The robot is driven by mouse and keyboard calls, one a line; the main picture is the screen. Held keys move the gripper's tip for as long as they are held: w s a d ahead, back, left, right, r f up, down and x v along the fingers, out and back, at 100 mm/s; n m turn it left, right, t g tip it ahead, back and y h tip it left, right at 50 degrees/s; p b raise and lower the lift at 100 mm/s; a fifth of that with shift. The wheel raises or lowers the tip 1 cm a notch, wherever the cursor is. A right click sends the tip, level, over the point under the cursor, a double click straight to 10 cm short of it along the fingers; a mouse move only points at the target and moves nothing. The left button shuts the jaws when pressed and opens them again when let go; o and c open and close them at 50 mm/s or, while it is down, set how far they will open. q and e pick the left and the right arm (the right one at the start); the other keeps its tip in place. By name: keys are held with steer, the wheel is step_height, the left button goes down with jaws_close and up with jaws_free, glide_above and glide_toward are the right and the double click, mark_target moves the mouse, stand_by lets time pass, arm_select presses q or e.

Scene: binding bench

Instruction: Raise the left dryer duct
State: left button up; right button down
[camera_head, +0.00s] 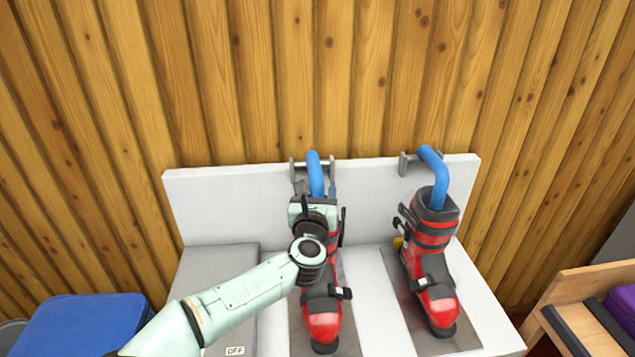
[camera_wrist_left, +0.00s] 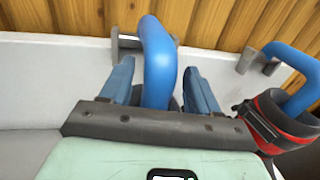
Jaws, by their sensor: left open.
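The left dryer duct (camera_head: 313,165) is a blue bent tube at the white back panel. It runs down behind my left gripper (camera_head: 315,188) toward the left red and black ski boot (camera_head: 321,318); its lower end is hidden. In the left wrist view the duct (camera_wrist_left: 160,50) stands between the two blue fingers of my open left gripper (camera_wrist_left: 159,68), one on each side. I cannot tell whether either finger touches it. The right duct (camera_head: 434,165) bends down into the right boot (camera_head: 434,262). My right gripper is not in view.
Metal brackets (camera_head: 404,163) stick out from the white back panel (camera_head: 235,200). A grey box (camera_head: 215,262) with an OFF label lies left of the boots. A blue-topped item (camera_head: 75,320) is at lower left, a wooden rack (camera_head: 575,290) at right. A plank wall (camera_head: 250,80) stands behind.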

arm_select(q)
steer(key=shift+w, duration=1.25)
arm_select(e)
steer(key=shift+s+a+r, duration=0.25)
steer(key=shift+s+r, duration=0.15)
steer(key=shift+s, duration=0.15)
